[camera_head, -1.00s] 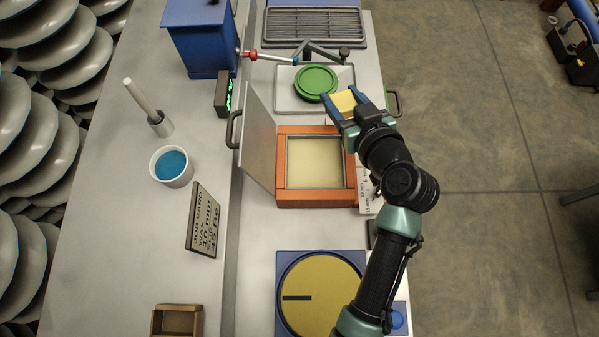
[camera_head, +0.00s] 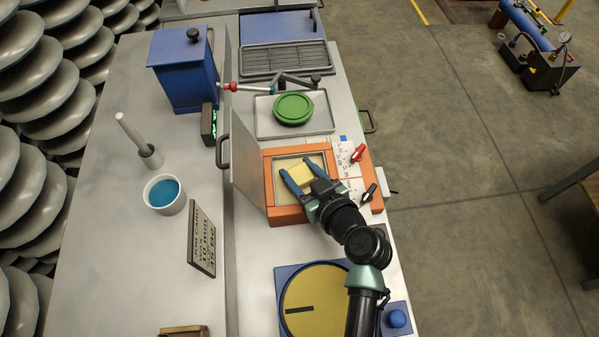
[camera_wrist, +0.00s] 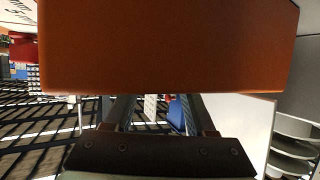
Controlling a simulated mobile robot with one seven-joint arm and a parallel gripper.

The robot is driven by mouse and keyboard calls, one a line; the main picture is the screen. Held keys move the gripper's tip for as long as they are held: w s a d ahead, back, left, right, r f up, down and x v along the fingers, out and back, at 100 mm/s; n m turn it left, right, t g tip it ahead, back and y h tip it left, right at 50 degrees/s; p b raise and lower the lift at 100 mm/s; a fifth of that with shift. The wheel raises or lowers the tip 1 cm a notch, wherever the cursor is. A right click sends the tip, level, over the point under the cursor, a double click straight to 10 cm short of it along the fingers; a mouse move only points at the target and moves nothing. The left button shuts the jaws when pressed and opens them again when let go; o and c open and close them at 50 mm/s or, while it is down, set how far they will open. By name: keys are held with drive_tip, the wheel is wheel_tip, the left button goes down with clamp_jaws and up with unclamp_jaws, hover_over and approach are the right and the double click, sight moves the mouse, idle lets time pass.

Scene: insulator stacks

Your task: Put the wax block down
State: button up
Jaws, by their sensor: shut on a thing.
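The wax block (camera_head: 297,182) is pale yellow and sits between the two blue fingers of my gripper (camera_head: 299,169) in the head view. My gripper is shut on it. Block and fingers are over the cream opening of the orange-framed box (camera_head: 286,216). I cannot tell whether the block touches the floor of the box. In the wrist view, a large orange surface (camera_wrist: 165,45) fills the upper part and the finger bars show below it; the wax block cannot be made out there.
A grey door panel (camera_head: 247,150) stands open left of the box. Behind it a green round lid (camera_head: 293,108) lies on a tray (camera_head: 263,128). Red (camera_head: 358,153) and black (camera_head: 369,192) handles stand to the right. A yellow disc (camera_head: 318,285) is in front, a job card (camera_head: 202,238) left.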

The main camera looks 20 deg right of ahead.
drive_tip(key=shift+f, duration=0.45)
drive_tip(key=shift+f, duration=0.1)
drive_tip(key=shift+f+b, duration=0.15)
drive_tip(key=shift+b, duration=0.15)
drive_tip(key=o, duration=1.1)
drive_tip(key=shift+c, duration=0.2)
drive_tip(key=shift+r, duration=0.2)
